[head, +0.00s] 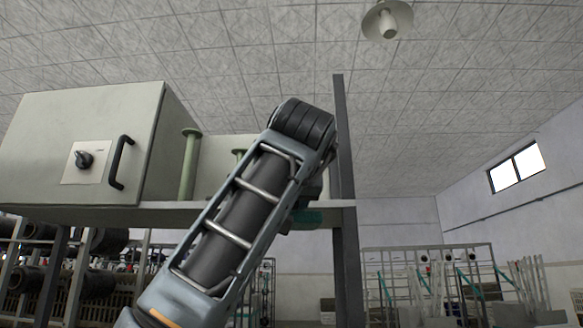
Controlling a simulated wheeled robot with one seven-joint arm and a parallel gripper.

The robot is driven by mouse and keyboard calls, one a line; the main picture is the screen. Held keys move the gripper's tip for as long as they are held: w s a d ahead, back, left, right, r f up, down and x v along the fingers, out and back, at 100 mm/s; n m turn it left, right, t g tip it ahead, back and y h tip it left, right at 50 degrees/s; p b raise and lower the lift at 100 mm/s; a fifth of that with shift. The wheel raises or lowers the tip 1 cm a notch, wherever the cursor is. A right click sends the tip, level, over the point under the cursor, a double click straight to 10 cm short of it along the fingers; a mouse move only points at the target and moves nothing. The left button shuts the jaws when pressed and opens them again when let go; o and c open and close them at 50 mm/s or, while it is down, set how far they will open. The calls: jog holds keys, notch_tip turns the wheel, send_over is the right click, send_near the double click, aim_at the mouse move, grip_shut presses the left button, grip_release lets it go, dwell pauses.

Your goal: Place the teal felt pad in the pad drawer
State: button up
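A small teal piece (308,217), perhaps the felt pad, shows at the right end of the shelf, just past my forearm. I cannot tell whether it rests there or is held. My arm rises across the middle of the head view and bends over at the top. My gripper is mostly hidden behind my arm, so its fingers cannot be made out. No pad drawer can be made out in this view.
A pale cabinet (45,130) with a black handle (121,162) and rotary knob (84,159) stands on the shelf (165,214) at left. A green post (190,165) stands beside it. A dark upright (345,180) borders the shelf's right end. Racks stand behind.

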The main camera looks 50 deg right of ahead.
jog(key=s+a+f+n+t+y, duration=0.1)
jog(key=a+f+n+y, duration=0.2)
jog(key=f, duration=2.3)
jog(key=s+a+f+n+t+y, duration=0.2)
jog(key=a+f+y, duration=0.2)
jog(key=f, duration=2.3)
jog(key=s+a+f+n+t+y, duration=0.1)
jog(key=a+f+n+y, duration=0.2)
jog(key=f, duration=2.3)
jog(key=a, duration=0.3)
jog(key=shift+s+f+n+y, duration=0.3)
jog(key=shift+s+y, duration=0.05)
jog(key=shift+y, duration=0.05)
